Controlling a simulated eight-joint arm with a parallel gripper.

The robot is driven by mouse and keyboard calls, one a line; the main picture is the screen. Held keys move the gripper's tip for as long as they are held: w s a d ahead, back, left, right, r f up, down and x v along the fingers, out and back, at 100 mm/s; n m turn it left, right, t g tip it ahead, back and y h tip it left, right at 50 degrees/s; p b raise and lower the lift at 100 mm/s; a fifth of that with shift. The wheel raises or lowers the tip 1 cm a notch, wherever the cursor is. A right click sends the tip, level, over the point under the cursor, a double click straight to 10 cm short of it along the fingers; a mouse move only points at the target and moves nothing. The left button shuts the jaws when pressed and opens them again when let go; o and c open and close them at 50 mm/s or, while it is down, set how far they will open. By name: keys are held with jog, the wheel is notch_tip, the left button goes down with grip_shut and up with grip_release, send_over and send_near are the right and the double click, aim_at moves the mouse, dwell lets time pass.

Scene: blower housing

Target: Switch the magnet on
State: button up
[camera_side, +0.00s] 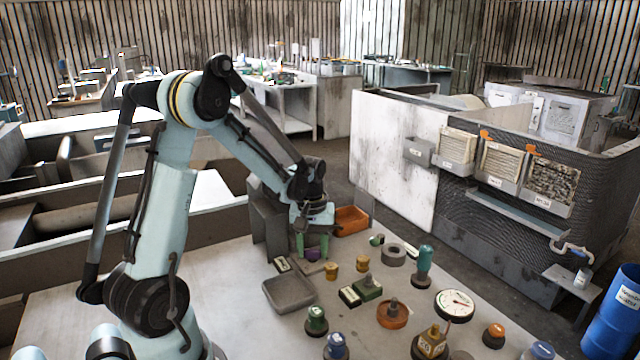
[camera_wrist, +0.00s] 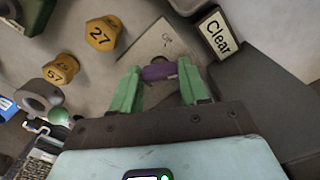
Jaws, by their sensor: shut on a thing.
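My gripper (camera_side: 312,240) points down at the far left part of the worktable in the side view. In the wrist view its two green fingers (camera_wrist: 158,84) are shut on a small purple piece (camera_wrist: 158,72). The purple piece also shows low between the fingers in the side view (camera_side: 312,254). Beneath it in the wrist view is a pale plate (camera_wrist: 152,47) with a small dark mark on it. I cannot tell whether the purple piece is the magnet's switch. Its underside is hidden, and no on or off mark is readable.
A "Clear" label block (camera_wrist: 220,35) stands close to the right of the fingers. Yellow weights marked 27 (camera_wrist: 102,33) and 57 (camera_wrist: 61,70) stand to the left. A grey tray (camera_side: 270,292) lies near; an orange bin (camera_side: 350,220) is behind. Several parts and a dial gauge (camera_side: 455,305) crowd the right.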

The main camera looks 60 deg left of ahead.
aim_at(313, 250)
jog(key=shift+m, duration=0.5)
jog(key=o, duration=1.1)
jog(key=shift+c, duration=0.2)
jog(key=shift+r, duration=0.1)
notch_tip(313, 250, up, 12)
